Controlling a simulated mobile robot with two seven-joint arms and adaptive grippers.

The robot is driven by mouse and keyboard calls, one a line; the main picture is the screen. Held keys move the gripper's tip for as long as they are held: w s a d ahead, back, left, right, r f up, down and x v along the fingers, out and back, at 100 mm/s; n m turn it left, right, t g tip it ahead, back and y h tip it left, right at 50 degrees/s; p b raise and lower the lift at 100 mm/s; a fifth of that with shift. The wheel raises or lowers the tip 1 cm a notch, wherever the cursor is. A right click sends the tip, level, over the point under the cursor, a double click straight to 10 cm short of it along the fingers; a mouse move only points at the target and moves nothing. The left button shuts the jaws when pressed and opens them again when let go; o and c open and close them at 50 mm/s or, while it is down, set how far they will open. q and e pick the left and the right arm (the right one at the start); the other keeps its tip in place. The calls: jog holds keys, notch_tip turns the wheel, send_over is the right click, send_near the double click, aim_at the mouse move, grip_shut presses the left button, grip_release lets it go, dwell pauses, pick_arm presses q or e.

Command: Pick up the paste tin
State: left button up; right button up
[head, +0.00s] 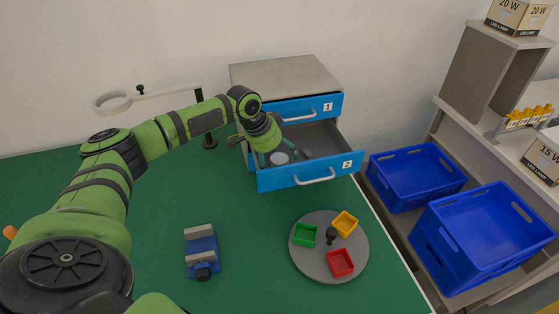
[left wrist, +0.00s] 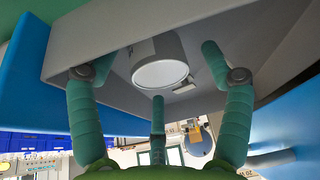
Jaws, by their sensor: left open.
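The paste tin (left wrist: 161,68) is a small grey round tin with a pale round face, inside the open drawer marked 2 (head: 315,171). In the head view the tin (head: 279,158) shows just beside the fingers. My left gripper (head: 272,154) reaches down into the left part of this drawer. In the left wrist view its teal fingers (left wrist: 150,85) are spread apart, with the tin between and beyond them. I see no clear contact with the tin. My right gripper is not in view.
The drawer walls are close around my left gripper. A ring-shaped stand (head: 160,97) is at left. A grey disc (head: 309,261) with coloured trays and a blue device (head: 201,250) are in front. Blue crates (head: 415,178) are at right.

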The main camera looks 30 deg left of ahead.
pick_arm(q)
jog(key=c, duration=1.3)
jog(key=shift+r, duration=0.1)
jog(key=shift+c, duration=0.3)
